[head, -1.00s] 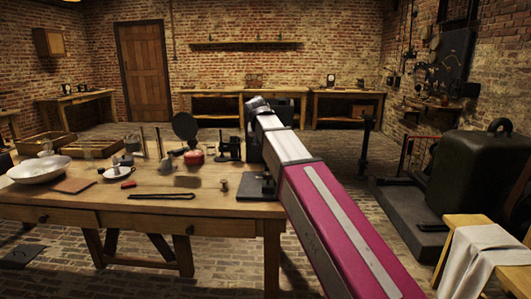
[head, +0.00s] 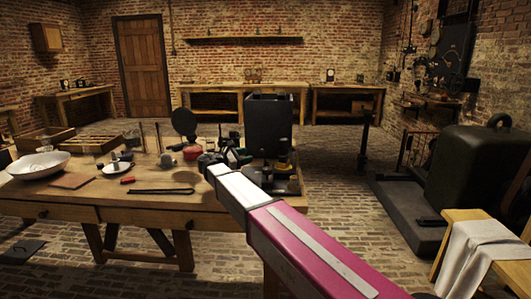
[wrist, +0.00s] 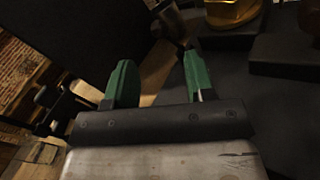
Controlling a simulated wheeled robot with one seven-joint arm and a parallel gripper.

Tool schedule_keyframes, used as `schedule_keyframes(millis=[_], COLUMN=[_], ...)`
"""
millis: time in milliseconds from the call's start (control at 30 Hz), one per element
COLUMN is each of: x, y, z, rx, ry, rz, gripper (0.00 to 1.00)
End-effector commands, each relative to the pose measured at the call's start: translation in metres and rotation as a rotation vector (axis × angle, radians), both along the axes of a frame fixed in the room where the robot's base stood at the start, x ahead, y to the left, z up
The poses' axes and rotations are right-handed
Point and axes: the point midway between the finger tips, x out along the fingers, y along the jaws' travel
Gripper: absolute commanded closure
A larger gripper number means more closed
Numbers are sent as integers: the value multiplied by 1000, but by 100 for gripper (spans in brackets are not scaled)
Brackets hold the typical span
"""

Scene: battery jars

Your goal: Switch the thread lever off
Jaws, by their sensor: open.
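A black apparatus with an upright panel (head: 268,122) stands on the table's right end, with brass parts (head: 284,152) low on its front. In the wrist view its brass part (wrist: 232,12) shows at the top, on a dark base (wrist: 235,85). A short dark cylindrical handle (wrist: 171,22) sticks out just beyond my fingertips; it may be the thread lever, but I cannot tell for sure, nor its setting. My gripper (wrist: 160,75) is open, with green finger pads and nothing between them. In the head view my gripper (head: 212,158) is left of the apparatus.
The wooden table (head: 60,195) holds a white bowl (head: 38,166), black tongs (head: 162,191), a red pot (head: 192,153) and a round black disc (head: 184,121) close left of my gripper. A dark green tank (head: 480,170) stands at right. Brick floor lies between.

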Motion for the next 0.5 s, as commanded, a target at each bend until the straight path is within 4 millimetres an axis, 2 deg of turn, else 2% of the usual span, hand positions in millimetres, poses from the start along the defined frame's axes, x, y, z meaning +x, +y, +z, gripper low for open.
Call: schedule_keyframes(millis=[500], x=[45], y=[-68], z=[0], rx=[5], ry=[-2], rz=[-2], gripper=[50])
